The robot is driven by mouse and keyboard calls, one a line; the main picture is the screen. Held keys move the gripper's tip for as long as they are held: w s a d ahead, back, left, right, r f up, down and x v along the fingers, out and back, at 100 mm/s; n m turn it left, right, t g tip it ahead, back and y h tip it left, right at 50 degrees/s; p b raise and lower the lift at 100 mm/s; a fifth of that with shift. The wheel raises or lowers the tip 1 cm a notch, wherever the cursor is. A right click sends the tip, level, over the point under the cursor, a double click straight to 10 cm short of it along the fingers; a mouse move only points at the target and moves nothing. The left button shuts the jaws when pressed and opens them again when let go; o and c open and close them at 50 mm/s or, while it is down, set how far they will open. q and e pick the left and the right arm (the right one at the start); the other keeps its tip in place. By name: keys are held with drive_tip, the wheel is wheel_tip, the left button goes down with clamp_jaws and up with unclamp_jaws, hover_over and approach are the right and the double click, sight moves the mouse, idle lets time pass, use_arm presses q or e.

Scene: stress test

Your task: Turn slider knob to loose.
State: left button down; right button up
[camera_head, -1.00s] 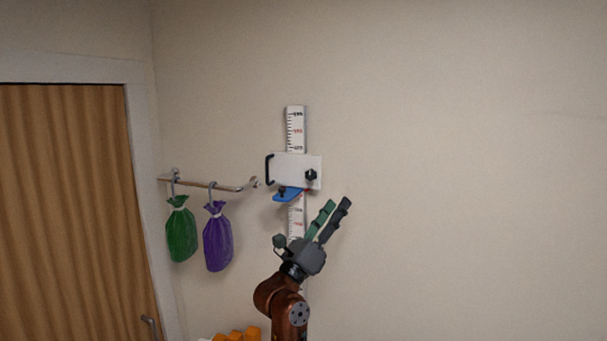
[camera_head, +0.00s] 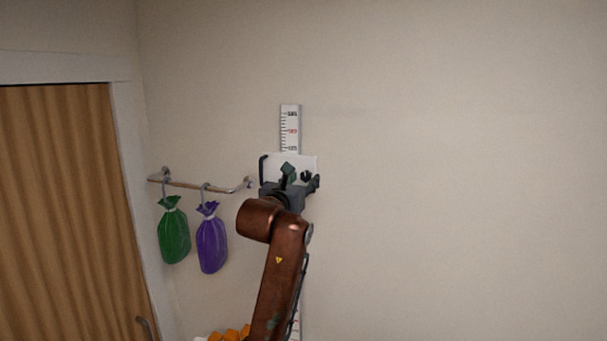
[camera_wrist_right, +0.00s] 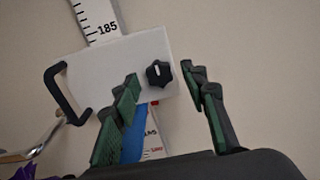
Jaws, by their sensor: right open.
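The white slider plate (camera_head: 300,160) sits on a vertical ruler strip (camera_head: 290,125) on the wall. In the right wrist view the plate (camera_wrist_right: 100,68) carries a black lobed knob (camera_wrist_right: 159,74) near its right side and a black handle on its left. My right gripper (camera_wrist_right: 160,74) is open, with one finger left of the knob and one right of it. The knob shows between the fingertips with gaps on both sides; I cannot tell the depth. In the head view my right gripper (camera_head: 302,177) covers much of the plate's lower part. My left gripper is out of view.
A wall rail (camera_head: 200,185) left of the slider holds a green bag (camera_head: 173,235) and a purple bag (camera_head: 211,242). A wooden door (camera_head: 60,210) stands at the left. Orange items (camera_head: 230,335) lie at the bottom. The wall to the right is clear.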

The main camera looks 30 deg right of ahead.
drive_tip(key=shift+w+d, duration=0.3)
drive_tip(key=shift+w, duration=0.05)
clamp_jaws()
idle(0.4)
